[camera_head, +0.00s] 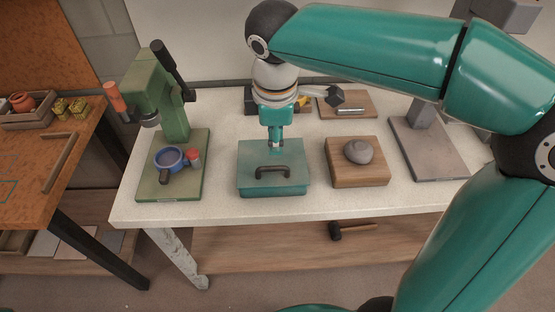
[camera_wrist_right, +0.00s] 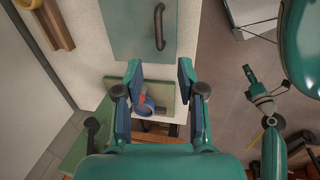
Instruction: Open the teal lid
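A teal box with a flat teal lid (camera_head: 258,160) sits on the pale worktable, and the lid lies closed. A dark arched handle (camera_head: 272,172) stands on the lid; it also shows in the right wrist view (camera_wrist_right: 159,27). My right gripper (camera_head: 277,143) points down over the back part of the lid, behind the handle. In the right wrist view its two fingers (camera_wrist_right: 160,66) are spread with nothing between them, and the handle lies beyond their tips. What seems to be my left gripper (camera_wrist_right: 250,75) is small at the right of that view, and its fingers are unclear.
A wooden block (camera_head: 345,177) bearing a grey lump (camera_head: 358,151) stands close on the right. A grey-plated stand (camera_head: 430,155) is further right. The table's front edge is clear before the box.

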